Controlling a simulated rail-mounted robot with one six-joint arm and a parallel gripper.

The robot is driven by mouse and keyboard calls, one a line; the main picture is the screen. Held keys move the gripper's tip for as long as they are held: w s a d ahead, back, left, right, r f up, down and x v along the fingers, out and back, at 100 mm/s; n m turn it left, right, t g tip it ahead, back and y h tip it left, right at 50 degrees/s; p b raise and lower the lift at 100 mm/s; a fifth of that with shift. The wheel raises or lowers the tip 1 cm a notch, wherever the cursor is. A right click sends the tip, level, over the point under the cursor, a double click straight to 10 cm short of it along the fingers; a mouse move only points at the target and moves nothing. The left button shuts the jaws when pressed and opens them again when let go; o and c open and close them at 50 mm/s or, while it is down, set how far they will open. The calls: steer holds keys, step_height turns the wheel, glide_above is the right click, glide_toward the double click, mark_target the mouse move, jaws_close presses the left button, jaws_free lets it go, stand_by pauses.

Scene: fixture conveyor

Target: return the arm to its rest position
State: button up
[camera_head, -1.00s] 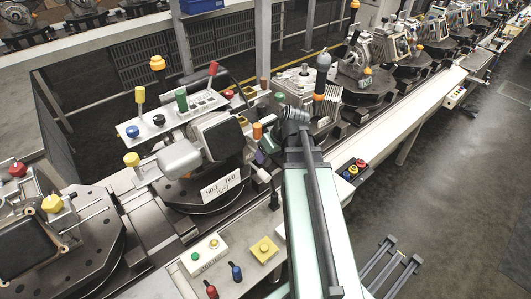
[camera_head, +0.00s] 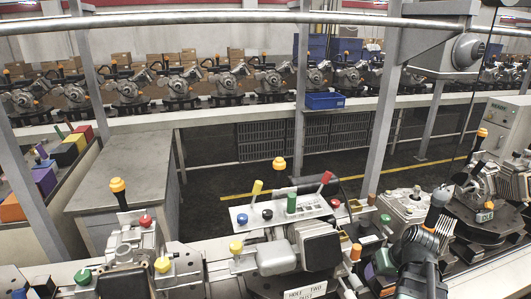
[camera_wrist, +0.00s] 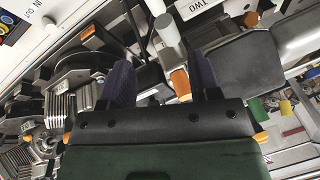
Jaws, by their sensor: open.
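My arm (camera_head: 418,268) stands at the bottom right of the head view, its dark joint in front of the fixture line. In the wrist view my gripper (camera_wrist: 162,82) shows two purple fingers set apart on a dark mount with a green body. The gap between them holds nothing that I can make out. An orange-and-white post (camera_wrist: 181,84) shows beyond the fingers, and I cannot tell its distance. In the head view the gripper is mostly hidden by the arm.
A fixture with a "HOLE TWO" label (camera_head: 305,292) and coloured knobs stands left of the arm. A further machine (camera_head: 490,205) stands right of it. A blue bin (camera_head: 325,100) sits on the back ledge. A grey table (camera_head: 125,165) is at the left.

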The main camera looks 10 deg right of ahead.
steer(key=a+f+n+g+h+b, duration=0.1)
steer(key=a+f+b, duration=0.5)
steer(key=a, duration=0.5)
steer(key=a+f+g+h+b, duration=0.1)
steer(key=a+f+g+b, duration=0.1)
steer(key=a+f+b, duration=0.5)
steer(key=a+f, duration=0.1)
steer(key=a, duration=0.4)
steer(key=shift+n+g, duration=0.3)
steer(key=shift+n, duration=0.1)
